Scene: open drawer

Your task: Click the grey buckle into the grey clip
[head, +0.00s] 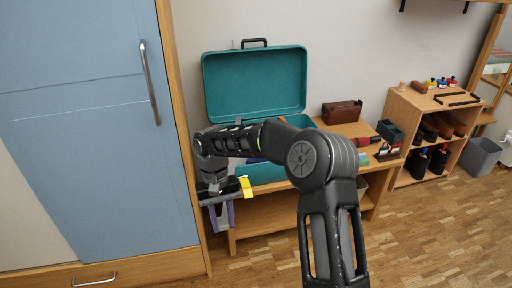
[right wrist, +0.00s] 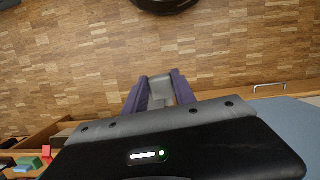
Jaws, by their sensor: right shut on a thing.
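My right gripper (head: 222,218) points down in front of the left end of the wooden bench, near the open teal suitcase (head: 254,84). Its purple fingers also show in the right wrist view (right wrist: 160,90), shut on a small grey piece (right wrist: 160,86) that looks like the grey buckle. The fingers cover its sides, so its full shape is hidden. Floor shows beyond it. I cannot make out the grey clip in either view; my right arm hides part of the suitcase's inside. My left gripper is not in view.
The bench (head: 275,212) carries the suitcase, a brown box (head: 342,112) and small items at its right. A blue cabinet door (head: 95,130) stands close on the left. A shoe shelf (head: 432,108) and grey bin (head: 482,156) are at right.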

